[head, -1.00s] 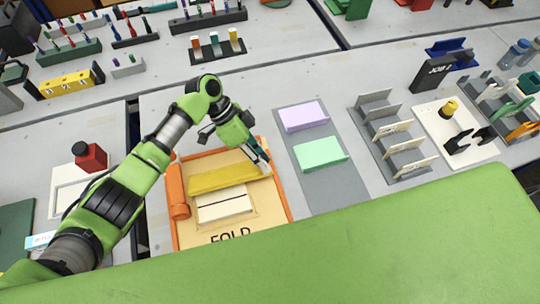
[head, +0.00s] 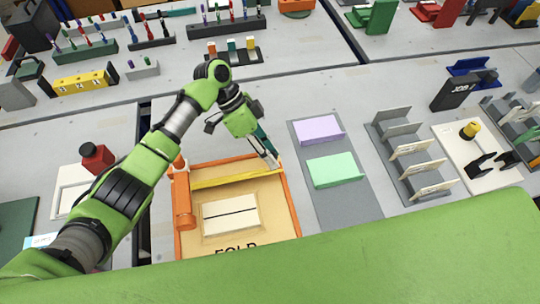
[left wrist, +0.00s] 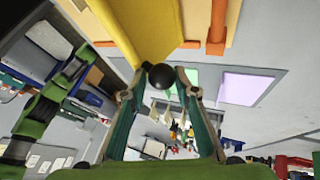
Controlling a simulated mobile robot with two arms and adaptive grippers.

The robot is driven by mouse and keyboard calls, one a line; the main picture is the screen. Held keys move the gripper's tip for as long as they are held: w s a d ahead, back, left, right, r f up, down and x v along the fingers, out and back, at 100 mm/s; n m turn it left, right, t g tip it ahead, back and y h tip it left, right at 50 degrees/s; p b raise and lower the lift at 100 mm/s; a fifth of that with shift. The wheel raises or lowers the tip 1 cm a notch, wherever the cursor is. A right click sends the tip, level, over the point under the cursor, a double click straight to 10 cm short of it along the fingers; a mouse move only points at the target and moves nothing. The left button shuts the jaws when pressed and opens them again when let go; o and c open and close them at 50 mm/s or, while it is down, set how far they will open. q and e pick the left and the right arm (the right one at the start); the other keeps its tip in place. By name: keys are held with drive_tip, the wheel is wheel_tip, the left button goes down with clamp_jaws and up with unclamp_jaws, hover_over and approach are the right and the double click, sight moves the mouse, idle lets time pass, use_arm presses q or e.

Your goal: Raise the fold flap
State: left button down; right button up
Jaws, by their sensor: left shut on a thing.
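The fold station is an orange-framed tan tray (head: 275,205) marked FOLD in the head view. Its yellow fold flap (head: 225,179) shows there as a thin strip along the back, seen nearly edge-on, so it looks raised. A white sheet with a dark line (head: 231,217) lies uncovered in front of it. My left gripper (head: 270,156) is at the flap's right end. In the left wrist view, its fingers close around a black ball knob (left wrist: 161,76) at the edge of the yellow flap (left wrist: 150,28). My right gripper is not in view.
An orange roller (head: 184,208) lies along the tray's left side. Bare table lies behind the tray.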

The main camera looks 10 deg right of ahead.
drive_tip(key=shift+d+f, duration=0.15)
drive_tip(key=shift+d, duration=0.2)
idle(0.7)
